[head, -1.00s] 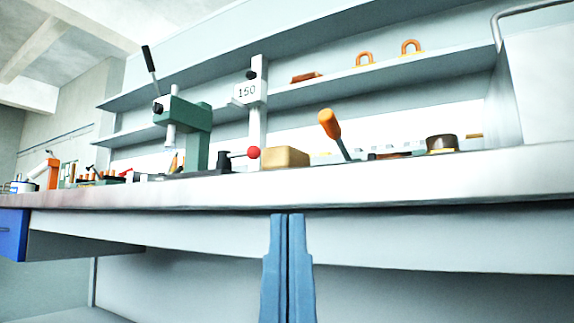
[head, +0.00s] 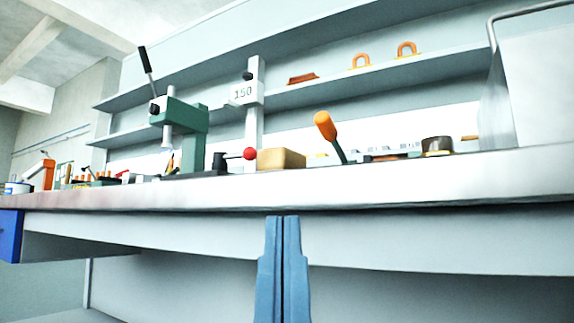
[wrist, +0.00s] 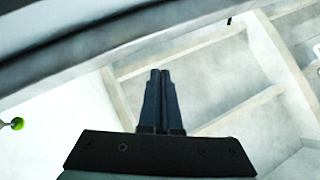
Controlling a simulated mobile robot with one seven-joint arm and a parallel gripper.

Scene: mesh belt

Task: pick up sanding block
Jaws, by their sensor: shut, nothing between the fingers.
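A tan rectangular block (head: 281,159), which looks like the sanding block, sits on the workbench top (head: 400,178) near its front edge, right of a red ball knob. My gripper (head: 283,218) shows at the bottom middle of the head view, in front of the bench and below its top edge. Its two blue fingers point up, pressed together and empty. In the wrist view my gripper (wrist: 160,73) is also shut, with nothing between its fingertips. The block cannot be made out in the wrist view.
A green press (head: 182,130) and a height gauge (head: 253,105) stand left of the block. An orange-handled tool (head: 327,128) leans to its right, with a dark round piece (head: 437,146) farther right. A shelf (head: 350,76) behind holds small orange-brown items. A blue bin (head: 10,235) is far left.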

